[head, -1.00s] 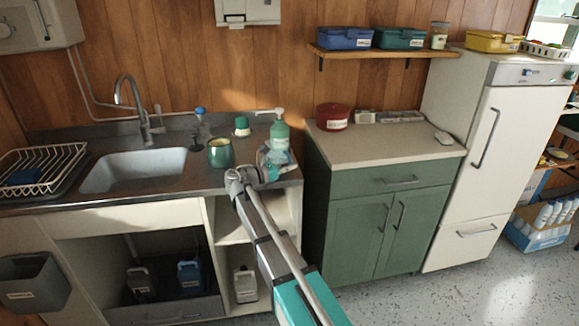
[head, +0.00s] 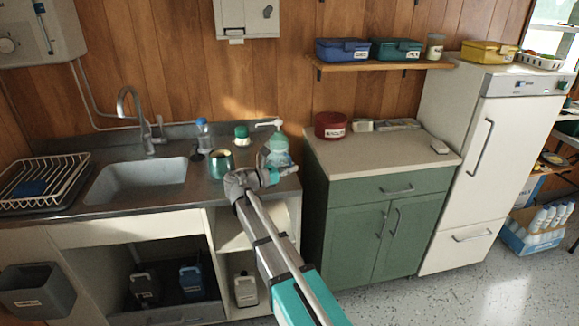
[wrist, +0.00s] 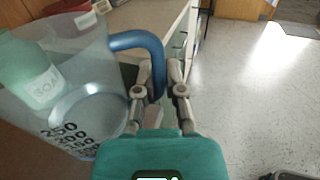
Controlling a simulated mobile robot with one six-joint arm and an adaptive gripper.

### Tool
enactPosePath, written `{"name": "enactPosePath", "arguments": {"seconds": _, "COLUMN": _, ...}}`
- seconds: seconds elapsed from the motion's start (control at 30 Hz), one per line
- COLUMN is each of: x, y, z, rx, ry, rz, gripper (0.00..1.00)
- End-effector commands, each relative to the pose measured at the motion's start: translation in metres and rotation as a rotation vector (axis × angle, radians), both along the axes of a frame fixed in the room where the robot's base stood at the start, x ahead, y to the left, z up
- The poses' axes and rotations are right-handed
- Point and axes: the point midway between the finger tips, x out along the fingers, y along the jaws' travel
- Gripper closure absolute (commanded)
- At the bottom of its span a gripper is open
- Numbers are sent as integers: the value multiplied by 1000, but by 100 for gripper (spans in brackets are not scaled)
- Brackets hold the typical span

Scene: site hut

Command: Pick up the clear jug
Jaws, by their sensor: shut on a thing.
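The clear jug (wrist: 88,62) fills the left of the wrist view. It has a blue handle (wrist: 148,44) and dark volume marks. In the head view the jug (head: 268,160) is at the right end of the sink counter, partly hidden by my arm. My gripper (wrist: 160,78) is shut on the blue handle, with a finger on either side. In the head view my gripper (head: 266,178) is at the counter's front right corner. I cannot tell whether the jug's base touches the counter.
A green soap bottle (head: 278,142) stands close behind the jug. A green mug (head: 220,164), a green-capped jar (head: 241,136) and a blue-capped bottle (head: 203,136) stand to the left. A green cabinet (head: 345,163) is on the right. Open floor (wrist: 250,95) shows right of my gripper.

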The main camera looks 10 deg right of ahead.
Motion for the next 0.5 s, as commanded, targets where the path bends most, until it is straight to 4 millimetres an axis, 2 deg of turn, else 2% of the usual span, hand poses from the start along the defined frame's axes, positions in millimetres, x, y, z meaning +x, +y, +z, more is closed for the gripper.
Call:
{"name": "enactPosePath", "arguments": {"seconds": 0.03, "x": -4, "y": 0, "z": 7, "rx": -1, "ry": 0, "rz": 0, "gripper": 100}}
{"name": "enactPosePath", "arguments": {"seconds": 0.5, "x": -34, "y": 0, "z": 35, "rx": -1, "ry": 0, "rz": 1, "gripper": 100}}
